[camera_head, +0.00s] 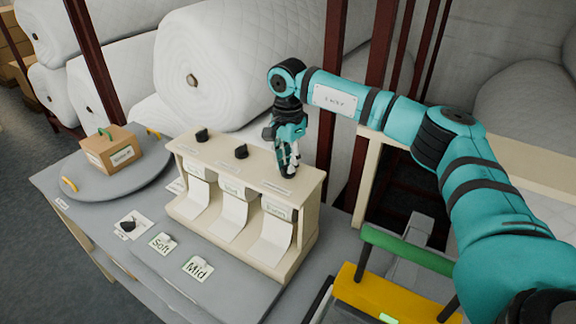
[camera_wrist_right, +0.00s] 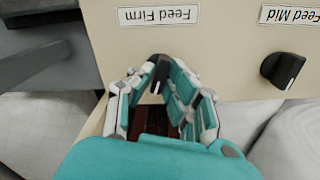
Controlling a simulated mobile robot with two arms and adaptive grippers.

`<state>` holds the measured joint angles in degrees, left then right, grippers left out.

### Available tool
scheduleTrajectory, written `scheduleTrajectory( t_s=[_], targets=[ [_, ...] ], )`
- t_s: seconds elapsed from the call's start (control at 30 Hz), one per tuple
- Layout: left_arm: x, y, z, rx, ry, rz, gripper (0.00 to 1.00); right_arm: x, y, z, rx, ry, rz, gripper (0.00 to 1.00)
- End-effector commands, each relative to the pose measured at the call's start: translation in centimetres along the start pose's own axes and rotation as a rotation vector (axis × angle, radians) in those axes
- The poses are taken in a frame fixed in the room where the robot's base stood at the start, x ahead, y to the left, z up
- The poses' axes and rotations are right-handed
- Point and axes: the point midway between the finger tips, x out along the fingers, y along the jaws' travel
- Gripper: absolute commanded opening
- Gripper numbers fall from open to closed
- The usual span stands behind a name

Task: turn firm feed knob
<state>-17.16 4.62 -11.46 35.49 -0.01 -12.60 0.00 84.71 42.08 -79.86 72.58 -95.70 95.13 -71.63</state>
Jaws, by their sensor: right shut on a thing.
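The firm feed knob (camera_wrist_right: 159,72) is a small black knob beside the "Feed Firm" label (camera_wrist_right: 158,17) in the right wrist view. My right gripper (camera_head: 288,170) points down at the right end of the dispenser's top, and its fingers hide the knob in the head view. In the wrist view the fingers (camera_wrist_right: 157,84) are closed around the knob from both sides. The "Feed Mid" knob (camera_wrist_right: 283,70) stands free beside it. The cream dispenser (camera_head: 208,208) has three slots with white sheets hanging out. My left gripper is not in view.
Two more black knobs stand on the dispenser, one at its left (camera_head: 202,135). A grey turntable (camera_head: 112,198) carries a cardboard box (camera_head: 110,150). Soft (camera_head: 163,243) and Mid (camera_head: 197,267) cards lie in front.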

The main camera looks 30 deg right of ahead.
Motion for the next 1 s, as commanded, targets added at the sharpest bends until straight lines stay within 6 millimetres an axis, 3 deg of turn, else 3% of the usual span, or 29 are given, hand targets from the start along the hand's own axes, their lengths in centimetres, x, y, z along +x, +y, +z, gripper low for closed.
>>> scheduleTrajectory(
  t_s=[0.3, 1.0],
  targets=[
    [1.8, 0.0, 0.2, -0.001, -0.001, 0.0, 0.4, 0.1, -0.1, -0.1, 0.302, 0.001, -0.003, 0.0],
    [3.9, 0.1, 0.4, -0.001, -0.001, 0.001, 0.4, 0.0, -0.1, -0.1, 0.953, 0.0, -0.004, 0.0]
  ],
)
